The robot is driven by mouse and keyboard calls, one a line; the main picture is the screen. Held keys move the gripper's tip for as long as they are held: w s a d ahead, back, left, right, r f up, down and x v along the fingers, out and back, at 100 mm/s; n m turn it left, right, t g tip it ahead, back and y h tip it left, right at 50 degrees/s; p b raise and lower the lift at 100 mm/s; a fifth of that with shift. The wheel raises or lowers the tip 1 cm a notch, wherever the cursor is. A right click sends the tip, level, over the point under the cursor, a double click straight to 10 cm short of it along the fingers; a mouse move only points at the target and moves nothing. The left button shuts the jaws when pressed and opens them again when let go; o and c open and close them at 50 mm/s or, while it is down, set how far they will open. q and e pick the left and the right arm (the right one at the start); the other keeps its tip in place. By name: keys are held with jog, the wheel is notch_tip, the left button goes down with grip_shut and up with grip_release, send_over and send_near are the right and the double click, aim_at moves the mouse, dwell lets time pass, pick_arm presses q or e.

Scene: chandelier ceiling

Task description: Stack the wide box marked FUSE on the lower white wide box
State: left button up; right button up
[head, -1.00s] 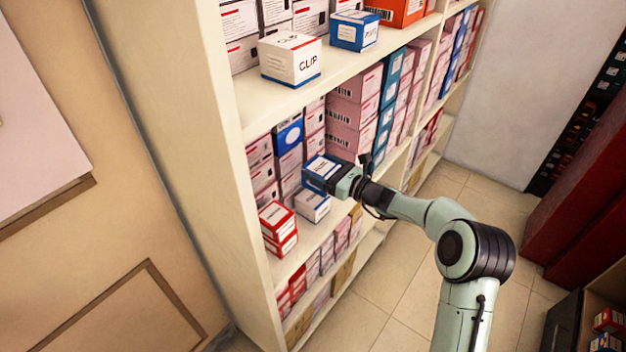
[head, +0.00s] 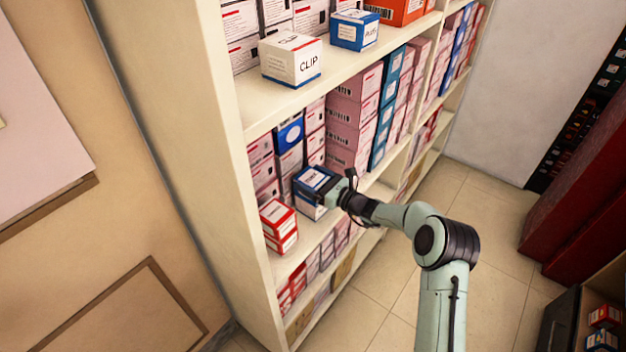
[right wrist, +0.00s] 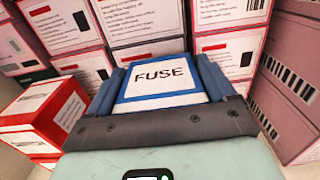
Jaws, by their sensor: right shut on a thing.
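The wide blue and white box marked FUSE (head: 313,177) is in my right gripper (head: 326,189). In the right wrist view the FUSE box (right wrist: 160,77) sits label up between the two fingers, which press on its sides. The lower white wide box (head: 308,210) is on the shelf directly under it and mostly covered. The FUSE box looks level and very close above or touching it; I cannot tell which. My left gripper is not in view.
A stack of red and white boxes (head: 279,226) stands close on the left. Rows of pink and white boxes (head: 291,162) stand behind. The upper shelf, with a white CLIP box (head: 291,60) and a blue box (head: 354,30), is above.

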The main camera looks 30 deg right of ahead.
jog(key=shift+f, duration=0.15)
jog(key=o, duration=0.9)
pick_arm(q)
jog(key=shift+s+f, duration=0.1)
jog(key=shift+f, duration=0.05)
pick_arm(e)
jog(key=shift+o, duration=0.2)
jog(key=shift+r, duration=0.25)
pick_arm(q)
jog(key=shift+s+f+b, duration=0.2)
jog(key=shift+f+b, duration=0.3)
jog(key=shift+b, duration=0.05)
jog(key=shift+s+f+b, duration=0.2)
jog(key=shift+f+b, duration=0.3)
pick_arm(e)
jog(key=v, duration=1.2)
jog(key=shift+f, duration=0.1)
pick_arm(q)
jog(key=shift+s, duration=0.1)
